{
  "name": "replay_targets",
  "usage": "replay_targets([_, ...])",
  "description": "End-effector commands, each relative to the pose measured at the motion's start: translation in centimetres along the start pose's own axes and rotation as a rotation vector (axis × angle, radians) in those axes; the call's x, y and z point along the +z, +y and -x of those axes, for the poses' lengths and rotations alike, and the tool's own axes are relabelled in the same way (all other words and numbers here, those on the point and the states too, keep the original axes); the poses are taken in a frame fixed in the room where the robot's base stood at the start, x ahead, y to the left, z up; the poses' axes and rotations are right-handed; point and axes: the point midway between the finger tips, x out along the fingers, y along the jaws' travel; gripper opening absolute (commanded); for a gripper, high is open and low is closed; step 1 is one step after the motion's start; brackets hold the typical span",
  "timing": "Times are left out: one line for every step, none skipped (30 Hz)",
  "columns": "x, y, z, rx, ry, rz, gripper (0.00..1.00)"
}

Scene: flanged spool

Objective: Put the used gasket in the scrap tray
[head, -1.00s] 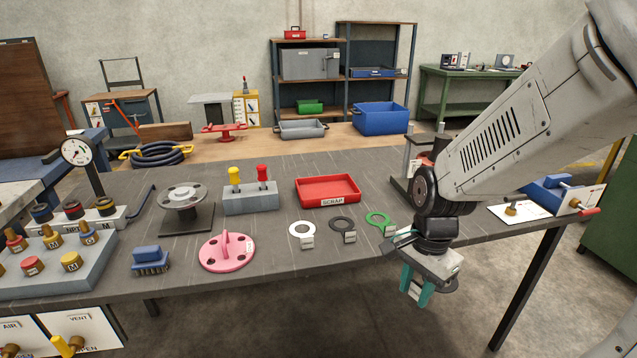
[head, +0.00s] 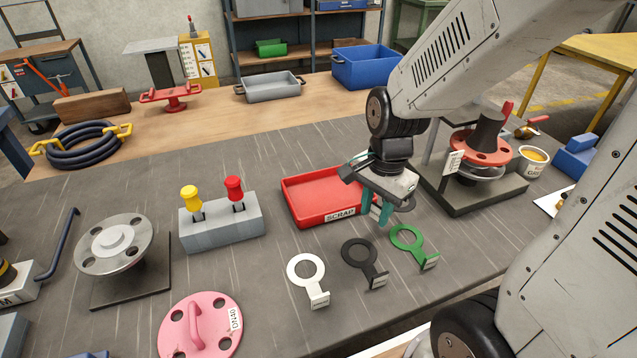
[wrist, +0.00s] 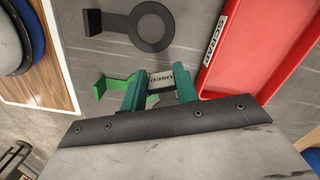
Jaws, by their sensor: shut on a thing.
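My gripper (head: 376,210) is at the right front corner of the red scrap tray (head: 293,205), above the table. It is shut on the used gasket, whose dark ring (head: 406,203) shows partly behind the fingers. In the wrist view the "USED" tag (wrist: 161,77) sits between the teal fingers, and the rest of the gasket is mostly hidden. The tray's wall (wrist: 222,45), with its SCRAP label, lies to the right of the fingers there. The visible part of the tray is empty.
White (head: 292,277), black (head: 347,262) and green (head: 398,240) tabbed gaskets lie in front of the tray. A grey block with yellow and red handles (head: 222,232) stands left of it. A flange stand (head: 480,195) stands to the right.

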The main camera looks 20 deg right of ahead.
Motion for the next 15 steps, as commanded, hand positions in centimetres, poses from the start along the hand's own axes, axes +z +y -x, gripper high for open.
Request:
replay_targets([0.1, -0.4, -0.1, 0.001, 0.0, 0.002, 0.16])
replay_targets([0.2, -0.8, -0.1, 0.001, 0.0, 0.002, 0.16])
replay_targets([0.3, -1.4, -0.1, 0.001, 0.0, 0.002, 0.16])
replay_targets([0.4, -1.9, -0.3, 0.002, -0.001, 0.002, 0.16])
replay_targets([0.6, -2.6, -0.4, 0.002, -0.001, 0.003, 0.16])
replay_targets([0.8, -3.6, -0.5, 0.002, -0.001, 0.001, 0.16])
replay_targets([0.9, -4.4, -0.6, 0.002, -0.001, 0.002, 0.16])
replay_targets([1.1, -5.2, -0.7, 0.002, -0.001, 0.0, 0.16])
replay_targets([1.3, -6.3, -0.8, 0.001, 0.0, 0.0, 0.16])
replay_targets([1.5, -7.0, -0.9, 0.002, -0.001, -0.002, 0.16])
replay_targets([1.7, -7.8, -0.9, 0.001, 0.0, -0.001, 0.16])
replay_targets([1.9, -8.8, -1.1, 0.002, 0.0, -0.002, 0.16])
replay_targets([2.1, -9.6, -1.1, 0.001, 0.0, -0.003, 0.16])
replay_targets([2.3, -10.3, -1.3, 0.002, 0.0, -0.002, 0.16])
replay_targets([2.5, -11.2, -1.3, 0.001, 0.0, -0.004, 0.16])
